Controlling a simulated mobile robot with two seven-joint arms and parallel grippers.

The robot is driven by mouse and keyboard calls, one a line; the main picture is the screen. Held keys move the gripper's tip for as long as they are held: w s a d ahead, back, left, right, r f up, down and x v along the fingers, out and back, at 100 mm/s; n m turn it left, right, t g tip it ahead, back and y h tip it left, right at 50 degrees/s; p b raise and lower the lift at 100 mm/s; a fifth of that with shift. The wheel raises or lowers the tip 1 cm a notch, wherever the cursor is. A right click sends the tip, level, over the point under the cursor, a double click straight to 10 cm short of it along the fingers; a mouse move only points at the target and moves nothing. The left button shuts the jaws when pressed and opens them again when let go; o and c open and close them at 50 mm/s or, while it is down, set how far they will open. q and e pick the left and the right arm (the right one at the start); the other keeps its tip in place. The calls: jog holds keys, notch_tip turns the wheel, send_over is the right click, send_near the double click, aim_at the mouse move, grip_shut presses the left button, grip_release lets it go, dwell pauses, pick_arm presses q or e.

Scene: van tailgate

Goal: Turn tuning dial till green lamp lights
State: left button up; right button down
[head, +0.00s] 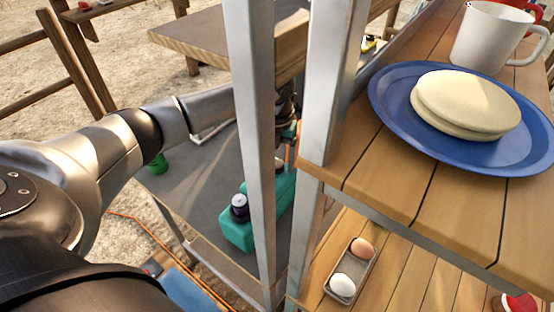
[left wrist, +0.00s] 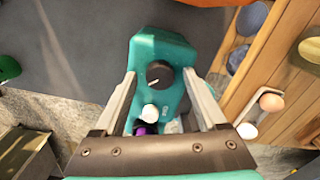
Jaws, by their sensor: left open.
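The teal device (left wrist: 150,48) has a black dial (left wrist: 160,77) with a pale pointer line on its face. A white round part (left wrist: 150,111) sits below the dial, with a purple part (left wrist: 141,128) near it. I see no green light on the device. My left gripper (left wrist: 161,82) is open, its fingers on either side of the device and the dial between them; contact is not clear. In the head view the teal device (head: 236,232) stands on the grey table, partly behind a metal post. The left gripper is mostly hidden there by the posts. My right gripper is out of view.
Metal posts (head: 256,140) of a wooden shelf stand close to my left arm. The shelf holds a blue plate (head: 390,112) with pale flat rounds and a white mug (head: 486,40). An egg tray (head: 345,278) sits lower. A green object (head: 158,163) stands on the grey table (head: 190,180).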

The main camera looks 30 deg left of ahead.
pick_arm(q)
jog(key=shift+c, duration=0.2)
grip_shut()
dwell(0.3)
jog(key=shift+r+m, duration=0.1)
jog(key=shift+m, duration=1.8)
jog(key=shift+w, duration=0.1)
jog(key=shift+o, duration=0.2)
grip_release()
notch_tip(320, 180, up, 8)
jog(key=shift+f, duration=0.25)
